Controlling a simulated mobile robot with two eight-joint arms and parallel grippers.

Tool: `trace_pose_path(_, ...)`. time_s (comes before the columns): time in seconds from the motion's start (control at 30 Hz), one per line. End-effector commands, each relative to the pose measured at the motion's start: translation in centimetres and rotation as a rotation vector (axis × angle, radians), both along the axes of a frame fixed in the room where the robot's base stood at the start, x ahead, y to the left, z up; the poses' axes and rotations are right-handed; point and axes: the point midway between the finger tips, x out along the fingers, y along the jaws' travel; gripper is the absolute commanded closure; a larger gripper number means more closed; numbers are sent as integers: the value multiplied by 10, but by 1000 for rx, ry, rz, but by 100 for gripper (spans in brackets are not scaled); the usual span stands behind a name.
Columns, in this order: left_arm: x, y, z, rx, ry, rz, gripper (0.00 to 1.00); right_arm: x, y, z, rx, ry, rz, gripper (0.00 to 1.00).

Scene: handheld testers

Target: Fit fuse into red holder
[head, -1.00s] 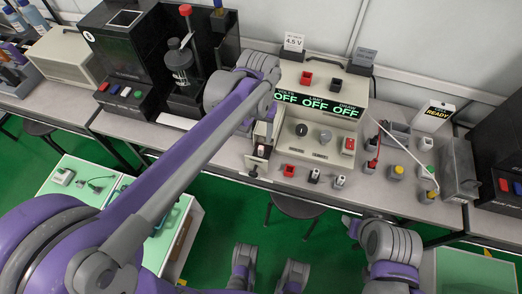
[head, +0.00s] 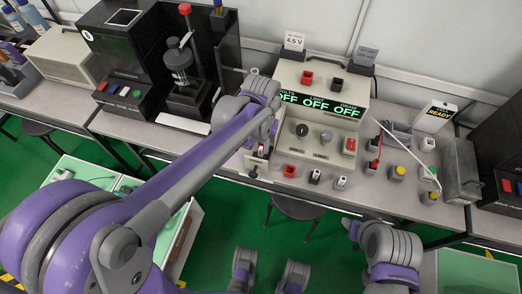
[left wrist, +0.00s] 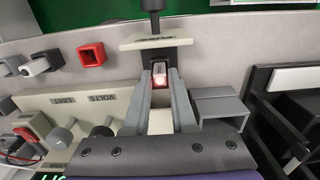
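The red holder, an open square socket, stands near the table's front edge in the head view (head: 289,170) and left of my fingers in the left wrist view (left wrist: 92,54). My left gripper (left wrist: 160,80) points at a pale labelled plate (left wrist: 158,43). A small block with a pale top and bright red face, likely the fuse (left wrist: 159,75), sits between its fingertips. The fingers flank it closely; I cannot tell whether they press on it. In the head view the left gripper (head: 261,152) is mostly hidden by its arm.
A black holder (head: 315,176) and a grey one (head: 340,183) stand right of the red one. Behind them is a cream power unit (head: 320,110) with displays reading OFF. A probe and coloured buttons lie right. A black press (head: 182,75) stands left.

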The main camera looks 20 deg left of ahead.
Motion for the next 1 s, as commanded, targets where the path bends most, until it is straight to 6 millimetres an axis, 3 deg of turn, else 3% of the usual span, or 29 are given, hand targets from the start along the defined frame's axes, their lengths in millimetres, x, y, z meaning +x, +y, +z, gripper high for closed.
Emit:
trace_pose_path(0.03,0,0,0,0,0,0,86,0,0,0,0,0,0,52)
trace_pose_path(0.1,0,0,0,0,0,0,99,0,0,0,0,0,0,52)
trace_pose_path(0.13,0,0,0,0,0,0,100,0,0,0,0,0,0,52)
trace_pose_path(0.57,0,0,4,0,0,0,100,0,0,1,0,0,0,52)
trace_pose_path(1.0,0,0,82,0,0,0,100,1,0,14,0,-4,0,52)
